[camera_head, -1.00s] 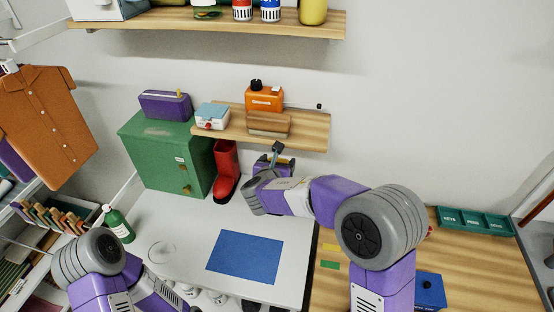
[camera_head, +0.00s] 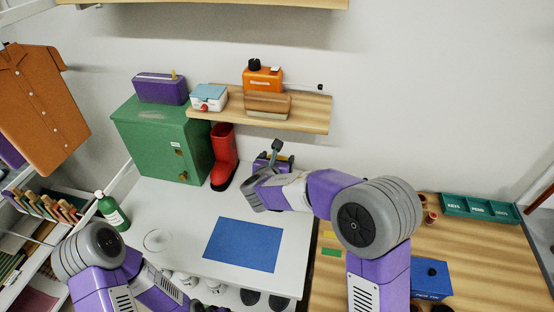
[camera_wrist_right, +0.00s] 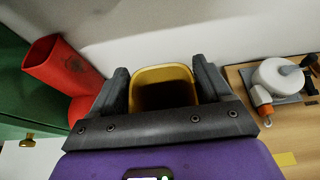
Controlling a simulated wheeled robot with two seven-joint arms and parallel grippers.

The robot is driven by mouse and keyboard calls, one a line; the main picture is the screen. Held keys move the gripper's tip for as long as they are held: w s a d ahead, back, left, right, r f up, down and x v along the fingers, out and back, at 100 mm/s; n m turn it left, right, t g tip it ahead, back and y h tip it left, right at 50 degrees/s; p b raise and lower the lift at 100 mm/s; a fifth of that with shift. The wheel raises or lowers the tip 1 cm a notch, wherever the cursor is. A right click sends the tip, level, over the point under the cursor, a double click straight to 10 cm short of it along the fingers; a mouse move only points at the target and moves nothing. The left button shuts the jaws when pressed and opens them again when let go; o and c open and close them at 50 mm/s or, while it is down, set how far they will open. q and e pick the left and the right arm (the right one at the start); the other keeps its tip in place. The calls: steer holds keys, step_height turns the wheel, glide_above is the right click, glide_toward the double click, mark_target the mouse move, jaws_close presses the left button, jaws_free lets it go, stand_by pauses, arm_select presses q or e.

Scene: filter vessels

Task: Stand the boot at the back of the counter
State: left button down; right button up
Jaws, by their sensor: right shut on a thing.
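A red boot (camera_head: 223,157) stands upright at the back of the white counter (camera_head: 185,215), beside the green cabinet. In the right wrist view the red boot (camera_wrist_right: 62,68) is left of my fingers and apart from them. My right gripper (camera_head: 273,160) is at the back of the counter, right of the red boot. In the wrist view it is shut on a yellow-rimmed, open-topped thing (camera_wrist_right: 163,71) with a dark inside. It resembles a boot's shaft, but its lower part is hidden. My left arm shows at the lower left, its gripper out of view.
The green cabinet (camera_head: 160,140) stands left of the red boot. A wooden shelf (camera_head: 313,115) with boxes hangs above. A blue mat (camera_head: 243,244), a clear round dish (camera_head: 158,240) and a green bottle (camera_head: 111,212) are on the counter. A wooden surface adjoins at right.

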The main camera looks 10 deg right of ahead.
steer(key=shift+f+b, duration=0.55)
steer(key=shift+f, duration=0.05)
steer(key=o, duration=1.7)
steer(key=v, duration=0.7)
steer(key=shift+s+a+r+p, duration=0.1)
steer(key=shift+s+r+p, duration=0.05)
steer(key=shift+s+p, duration=0.15)
